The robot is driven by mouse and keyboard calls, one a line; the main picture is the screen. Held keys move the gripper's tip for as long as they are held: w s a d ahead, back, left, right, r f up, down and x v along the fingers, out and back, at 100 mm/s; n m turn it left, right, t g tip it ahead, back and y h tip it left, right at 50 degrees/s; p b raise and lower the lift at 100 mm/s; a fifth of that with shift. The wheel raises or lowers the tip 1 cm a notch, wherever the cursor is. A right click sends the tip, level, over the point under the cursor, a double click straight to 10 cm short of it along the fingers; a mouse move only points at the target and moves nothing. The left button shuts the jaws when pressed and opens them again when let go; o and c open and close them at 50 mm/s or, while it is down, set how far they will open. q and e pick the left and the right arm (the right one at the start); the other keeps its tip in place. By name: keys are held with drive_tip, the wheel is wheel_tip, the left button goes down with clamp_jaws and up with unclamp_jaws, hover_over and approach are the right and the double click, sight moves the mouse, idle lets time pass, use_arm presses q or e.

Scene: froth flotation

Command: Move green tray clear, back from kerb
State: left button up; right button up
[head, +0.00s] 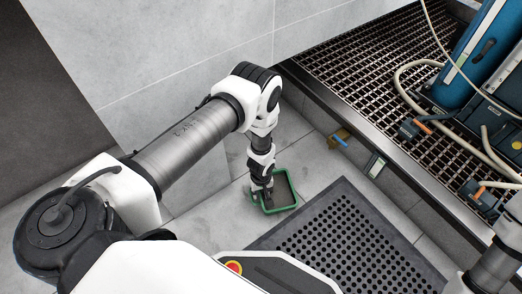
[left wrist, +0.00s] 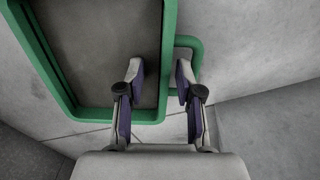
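The green tray (head: 283,209) is a shallow rectangular tray with a dark inside, on the grey tiled floor near the wall. In the left wrist view its green rim (left wrist: 39,43) fills the upper left, with a green loop handle (left wrist: 194,46) on its right side. My left gripper (head: 264,195) reaches down at the tray's near left side. In the left wrist view my left gripper (left wrist: 159,72) is open, with one finger over the tray's inside and the other by the handle. Contact cannot be told. My right gripper is out of view.
The kerb (head: 352,134) runs diagonally beside a metal grating (head: 365,75). A black perforated mat (head: 345,235) lies right of the tray. A yellow-brown item (head: 338,137) and a small pale item (head: 375,166) sit along the kerb. Blue equipment with hoses stands at the upper right.

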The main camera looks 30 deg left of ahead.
use_arm(q)
wheel_tip(320, 180, up, 11)
idle(0.6)
